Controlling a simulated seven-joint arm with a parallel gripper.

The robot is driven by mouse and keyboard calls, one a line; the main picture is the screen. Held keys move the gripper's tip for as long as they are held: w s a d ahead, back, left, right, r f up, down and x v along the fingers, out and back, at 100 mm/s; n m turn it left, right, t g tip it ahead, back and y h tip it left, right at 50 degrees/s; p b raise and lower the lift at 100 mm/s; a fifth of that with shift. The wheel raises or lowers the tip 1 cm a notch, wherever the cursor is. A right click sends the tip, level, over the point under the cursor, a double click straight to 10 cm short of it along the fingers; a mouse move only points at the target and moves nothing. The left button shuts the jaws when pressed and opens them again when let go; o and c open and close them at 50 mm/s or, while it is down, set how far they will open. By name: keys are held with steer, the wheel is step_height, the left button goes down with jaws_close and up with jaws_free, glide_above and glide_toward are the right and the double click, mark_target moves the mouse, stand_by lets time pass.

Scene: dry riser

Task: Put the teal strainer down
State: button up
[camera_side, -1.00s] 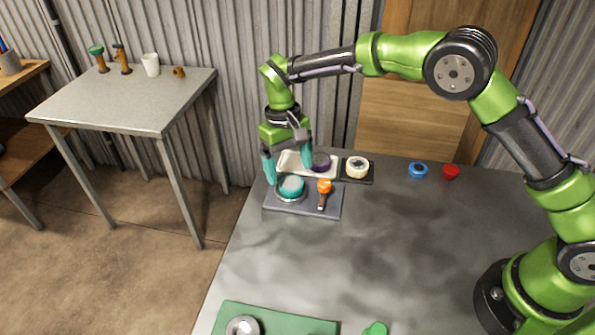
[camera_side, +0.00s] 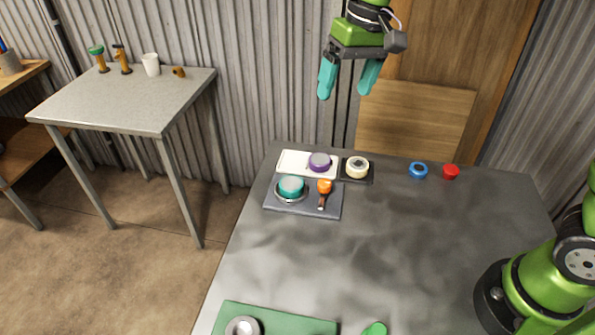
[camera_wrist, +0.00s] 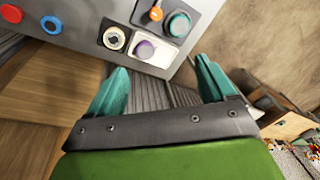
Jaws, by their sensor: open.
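The teal strainer (camera_side: 291,187) rests on the grey riser (camera_side: 315,209) near the table's far left corner, in or on a round metal rim whose detail is too small to tell. It also shows in the wrist view (camera_wrist: 179,25) at the top. My gripper (camera_side: 345,93) is open and empty, high above the table's back edge, up and to the right of the strainer and well apart from it. In the wrist view its two teal fingers (camera_wrist: 163,83) are spread with nothing between them.
An orange-headed tool (camera_side: 324,188) lies beside the strainer on the riser. Behind are a white tray (camera_side: 292,161) with a purple round thing (camera_side: 319,161) and a cream ring (camera_side: 357,167) on a dark mat. Blue (camera_side: 418,170) and red (camera_side: 451,171) pieces sit right. The table's middle is clear.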

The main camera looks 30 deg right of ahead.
steer(key=s+d+f+m+t, duration=0.1)
steer(key=s+d+t, duration=0.2)
steer(key=s, duration=0.6)
steer(key=s+d+m+t, duration=0.1)
steer(key=s+d, duration=0.3)
steer(key=s, duration=0.5)
steer(key=shift+d+f+m+t, duration=0.15)
steer(key=shift+f+m+t, duration=0.25)
steer(key=shift+t, duration=0.5)
steer(key=shift+s, duration=0.1)
